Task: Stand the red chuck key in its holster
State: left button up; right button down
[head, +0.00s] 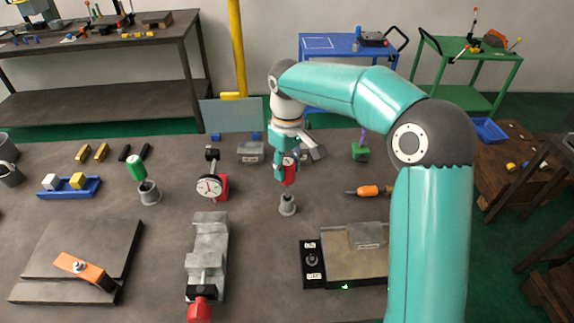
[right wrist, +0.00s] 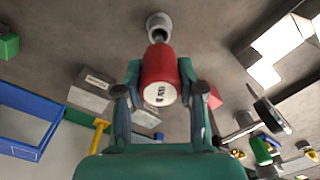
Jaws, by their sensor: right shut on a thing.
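The red chuck key (head: 289,173) is held by my right gripper (head: 284,167), which is shut on it. In the right wrist view the red handle (right wrist: 158,76) sits between the two fingers, with its round, labelled end facing the camera. The holster is a small grey cup (head: 287,204) on the bench, just below the key in the head view. In the right wrist view the holster (right wrist: 160,27) shows beyond the key's far end. I cannot tell whether the key's tip touches it. My left gripper is not in view.
A green-handled tool (head: 136,168) stands in another grey cup (head: 149,193) to the left. A dial gauge (head: 209,187) and a grey vise (head: 207,250) stand left of the holster. An orange-handled tool (head: 368,191) lies to the right. Bare bench surrounds the holster.

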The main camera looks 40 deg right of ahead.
jog(key=shift+f+b, duration=0.85)
jog(key=shift+f, duration=0.45)
jog(key=c, duration=0.6)
grip_release()
jog(key=shift+r, duration=0.1)
jog(key=shift+c, duration=0.2)
notch_tip(320, 180, up, 12)
jog(key=shift+d+f, duration=0.1)
